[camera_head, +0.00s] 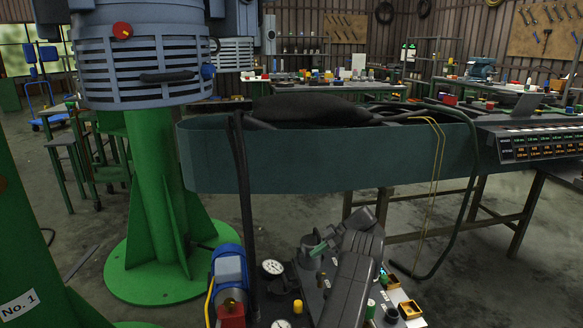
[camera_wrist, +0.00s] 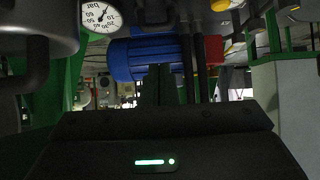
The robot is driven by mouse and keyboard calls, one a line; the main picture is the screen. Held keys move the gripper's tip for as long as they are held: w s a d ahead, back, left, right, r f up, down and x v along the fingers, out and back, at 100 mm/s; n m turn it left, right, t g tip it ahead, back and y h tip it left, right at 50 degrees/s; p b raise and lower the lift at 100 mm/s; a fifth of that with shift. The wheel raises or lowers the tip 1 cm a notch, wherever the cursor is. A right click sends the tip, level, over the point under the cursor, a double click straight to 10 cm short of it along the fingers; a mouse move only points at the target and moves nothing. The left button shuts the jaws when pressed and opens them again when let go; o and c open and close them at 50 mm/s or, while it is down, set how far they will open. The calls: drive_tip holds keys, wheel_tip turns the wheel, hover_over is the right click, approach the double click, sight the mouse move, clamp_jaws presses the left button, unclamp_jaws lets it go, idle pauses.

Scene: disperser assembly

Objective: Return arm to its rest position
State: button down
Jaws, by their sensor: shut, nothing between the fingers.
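My arm shows in the camera_head view as dark grey links (camera_head: 352,270) at the lower middle, folded low over a bench with small parts. My gripper (camera_wrist: 165,84) shows in the wrist view as a dark body with a lit green bar across the bottom. Its narrow dark fingers are together and stand in front of a blue motor (camera_wrist: 133,59), with nothing seen between them. I cannot make out the fingertips clearly in the camera_head view. Whether the fingers touch anything is hidden by the dim light.
A white-faced gauge (camera_head: 272,267) and the blue motor (camera_head: 229,268) with a red end stand left of my arm. Small yellow boxes (camera_head: 410,309) lie to its right. A large green pedestal (camera_head: 154,200) stands at left; a long teal panel (camera_head: 330,160) spans behind.

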drive_tip(key=f+b+x, duration=0.1)
drive_tip(key=b+x, duration=0.1)
drive_tip(key=x, duration=1)
drive_tip(key=shift+w+d, duration=0.15)
drive_tip(key=shift+d, duration=0.1)
